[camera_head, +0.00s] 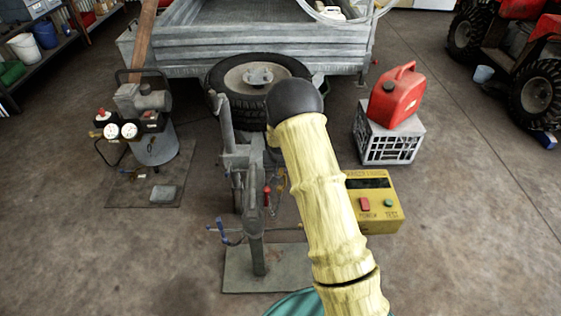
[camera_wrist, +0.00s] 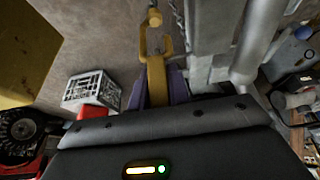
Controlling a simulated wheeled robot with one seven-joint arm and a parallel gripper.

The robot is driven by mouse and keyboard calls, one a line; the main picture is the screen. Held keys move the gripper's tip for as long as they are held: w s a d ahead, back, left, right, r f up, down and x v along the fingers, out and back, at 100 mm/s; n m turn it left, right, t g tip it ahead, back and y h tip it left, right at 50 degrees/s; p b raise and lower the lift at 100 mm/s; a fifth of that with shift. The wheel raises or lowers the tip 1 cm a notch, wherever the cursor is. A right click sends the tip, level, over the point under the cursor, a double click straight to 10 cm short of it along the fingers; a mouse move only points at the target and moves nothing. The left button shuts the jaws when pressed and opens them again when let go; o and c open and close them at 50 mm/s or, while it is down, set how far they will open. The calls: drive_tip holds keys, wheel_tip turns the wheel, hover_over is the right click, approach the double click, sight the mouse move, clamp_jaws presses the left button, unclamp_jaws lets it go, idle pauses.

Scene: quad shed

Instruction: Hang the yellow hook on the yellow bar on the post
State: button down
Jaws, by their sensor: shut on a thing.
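The yellow hook (camera_wrist: 156,72) is held between the purple fingers of my gripper (camera_wrist: 158,92) in the wrist view. Its forked part and a small ring-like end point away from the gripper. In the head view my pale yellow arm hides the gripper. The grey post (camera_head: 256,205) stands upright on a flat base, left of my arm. Small yellow-orange parts show beside the post, partly behind my arm, too small to make out. I cannot clearly make out the yellow bar. Grey pipework (camera_wrist: 255,40) shows right of the hook in the wrist view.
A yellow box with buttons (camera_head: 378,217) stands right of my arm. Behind it a red fuel can (camera_head: 395,98) sits on a grey crate (camera_head: 408,140). A compressor (camera_head: 155,145) stands left. A trailer (camera_head: 265,45) and tyre are behind. The floor is bare at front left.

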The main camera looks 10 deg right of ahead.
drive_tip(key=w, duration=0.4)
drive_tip(key=shift+d, duration=0.4)
drive_tip(key=shift+w+d+f, duration=0.1)
drive_tip(key=shift+w+d, duration=0.05)
drive_tip(key=shift+w, duration=0.1)
drive_tip(key=shift+d, duration=0.15)
drive_tip(key=shift+a, duration=0.35)
drive_tip(key=shift+w+d+b, duration=0.15)
drive_tip(key=shift+w+b, duration=0.2)
drive_tip(key=shift+w, duration=0.15)
drive_tip(key=shift+b+x, duration=0.35)
drive_tip(key=shift+x, duration=1.15)
drive_tip(key=shift+s+d+f, duration=0.1)
drive_tip(key=shift+f, duration=0.1)
drive_tip(key=c, duration=1.3)
unclamp_jaws()
drive_tip(key=shift+f+b, duration=0.1)
drive_tip(key=shift+b, duration=0.2)
